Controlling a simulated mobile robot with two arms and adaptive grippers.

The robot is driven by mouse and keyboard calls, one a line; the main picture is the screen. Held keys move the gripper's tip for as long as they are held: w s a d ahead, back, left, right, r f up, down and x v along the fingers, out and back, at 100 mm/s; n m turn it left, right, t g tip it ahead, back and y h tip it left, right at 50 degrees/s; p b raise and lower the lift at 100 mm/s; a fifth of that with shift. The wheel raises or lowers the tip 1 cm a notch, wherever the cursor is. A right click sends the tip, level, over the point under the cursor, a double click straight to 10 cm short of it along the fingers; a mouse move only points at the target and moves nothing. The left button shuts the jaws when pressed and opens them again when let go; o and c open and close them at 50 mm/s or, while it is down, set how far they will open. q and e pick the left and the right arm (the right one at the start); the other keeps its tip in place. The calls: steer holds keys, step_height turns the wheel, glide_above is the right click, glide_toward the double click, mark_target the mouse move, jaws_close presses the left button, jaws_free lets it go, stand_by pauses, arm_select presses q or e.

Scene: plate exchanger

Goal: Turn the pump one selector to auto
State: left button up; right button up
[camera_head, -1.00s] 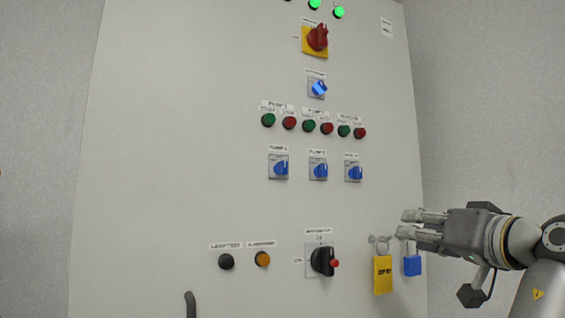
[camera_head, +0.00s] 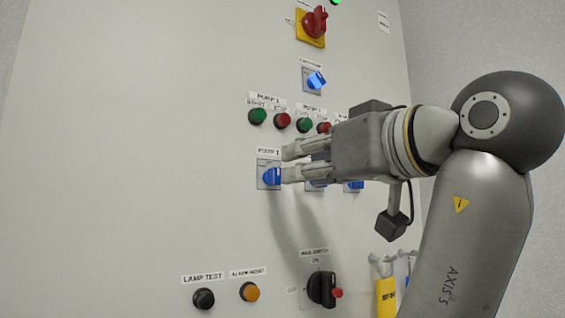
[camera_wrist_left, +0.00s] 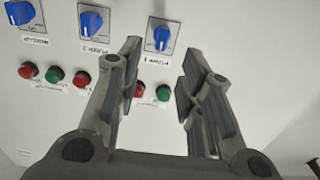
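The pump one selector (camera_head: 271,177) is a blue knob on a square plate under a "PUMP 1" label, on the grey panel in the head view. It also shows in the left wrist view (camera_wrist_left: 162,36), upside down, just beyond the gap between the fingertips. My left gripper (camera_head: 285,164) is open and empty, its two fingers apart and pointing at the panel close to this selector. I cannot tell whether a finger touches the knob. In the left wrist view my gripper (camera_wrist_left: 161,54) has a clear gap between its fingers. My right gripper is not in view.
Green (camera_head: 257,116) and red (camera_head: 281,121) buttons sit above the selector. Two neighbouring blue selectors (camera_head: 354,186) are partly behind my gripper.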

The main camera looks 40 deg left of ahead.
mark_target(278, 173)
arm_select(q)
steer(key=p+x, duration=0.1)
steer(key=x, duration=0.3)
steer(key=shift+a, duration=0.3)
steer(key=p+x, duration=0.1)
steer(key=x, duration=0.2)
steer(key=shift+w+a+f, duration=0.1)
steer(key=shift+a+f, duration=0.05)
steer(key=shift+a, duration=0.1)
steer(key=shift+d, duration=0.25)
steer(key=shift+a, duration=0.15)
steer(key=c, duration=0.5)
jaws_close()
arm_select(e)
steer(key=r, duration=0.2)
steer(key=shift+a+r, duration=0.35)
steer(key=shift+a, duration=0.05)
